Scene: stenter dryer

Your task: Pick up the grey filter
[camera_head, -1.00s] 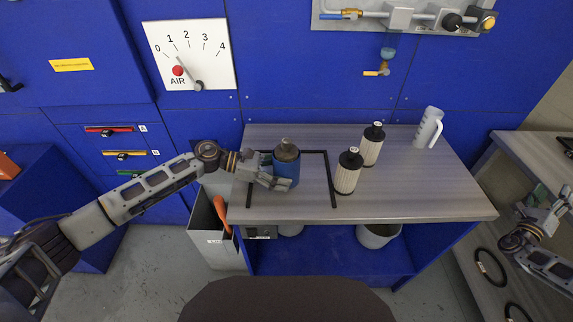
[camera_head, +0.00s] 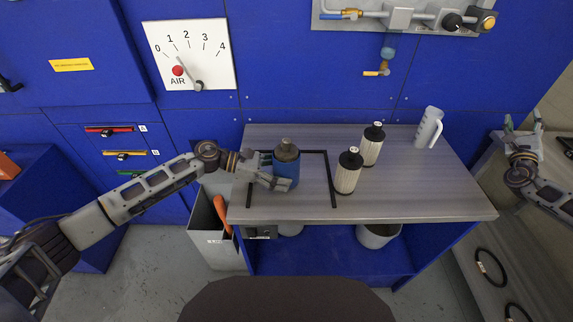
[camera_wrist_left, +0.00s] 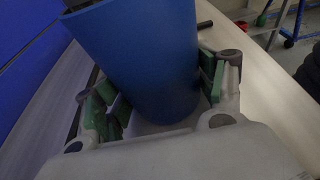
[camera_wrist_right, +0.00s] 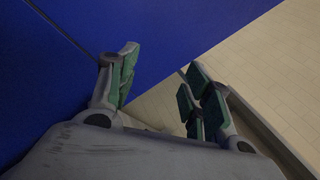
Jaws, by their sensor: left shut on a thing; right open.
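Two pleated filters with black end caps stand upright on the workbench (camera_head: 430,190), the front one (camera_head: 348,174) and the back one (camera_head: 371,147). Both look pale grey-beige, so I cannot tell which is the grey filter. My left gripper (camera_head: 274,171) is shut on a blue canister (camera_head: 288,172) with a brownish-grey top, inside a black frame on the bench. The left wrist view shows the blue canister (camera_wrist_left: 150,62) between the finger pads. My right gripper (camera_head: 523,123) is open and empty, right of the bench, fingers up; the right wrist view shows its parted fingers (camera_wrist_right: 158,85).
A white jug (camera_head: 428,128) stands at the back right of the bench. The black frame (camera_head: 331,180) lies left of the filters. The front right of the bench is clear. A second table (camera_head: 480,250) with black rings is at the right.

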